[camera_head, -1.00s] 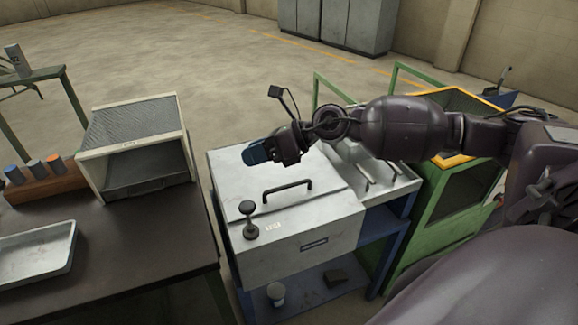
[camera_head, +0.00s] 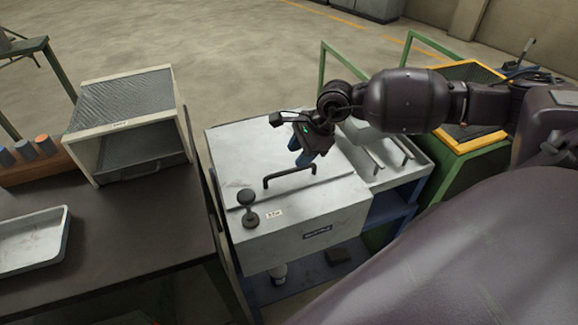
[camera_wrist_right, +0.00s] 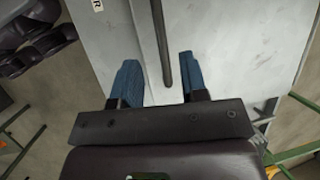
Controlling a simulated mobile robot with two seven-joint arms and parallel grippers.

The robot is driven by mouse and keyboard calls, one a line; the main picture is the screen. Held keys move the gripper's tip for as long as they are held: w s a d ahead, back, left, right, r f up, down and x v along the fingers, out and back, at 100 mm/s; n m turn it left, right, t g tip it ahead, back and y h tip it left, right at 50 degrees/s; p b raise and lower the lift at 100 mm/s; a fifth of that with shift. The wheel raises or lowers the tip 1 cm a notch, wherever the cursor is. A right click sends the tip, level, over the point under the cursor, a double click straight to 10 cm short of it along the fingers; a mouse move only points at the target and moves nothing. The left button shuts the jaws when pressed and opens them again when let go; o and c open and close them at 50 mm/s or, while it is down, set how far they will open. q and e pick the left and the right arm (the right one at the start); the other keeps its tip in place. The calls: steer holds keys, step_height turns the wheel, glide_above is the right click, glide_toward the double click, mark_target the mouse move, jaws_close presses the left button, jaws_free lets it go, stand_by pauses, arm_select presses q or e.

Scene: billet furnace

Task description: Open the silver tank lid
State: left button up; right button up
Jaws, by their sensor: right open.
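The silver tank (camera_head: 300,219) stands in the middle of the head view on a blue stand. Its lid (camera_head: 254,150) is shut and carries a dark bar handle (camera_head: 289,176). My right gripper (camera_head: 308,159) hangs over the lid, just behind the handle, fingers pointing down. In the right wrist view the two blue fingers (camera_wrist_right: 160,80) are apart, and the handle (camera_wrist_right: 160,40) runs lengthwise in the space between them in the picture. They do not visibly touch it. The left gripper is not in view.
A black knob (camera_head: 247,207) stands at the lid's front left. A dark table with a mesh-topped box (camera_head: 127,100) and a metal tray (camera_head: 35,240) is on the left. A green-framed bin with a yellow rim (camera_head: 484,143) stands on the right.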

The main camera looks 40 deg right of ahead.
mark_target(286, 171)
steer(key=shift+x, duration=3.15)
steer(key=shift+c, duration=0.3)
jaws_close()
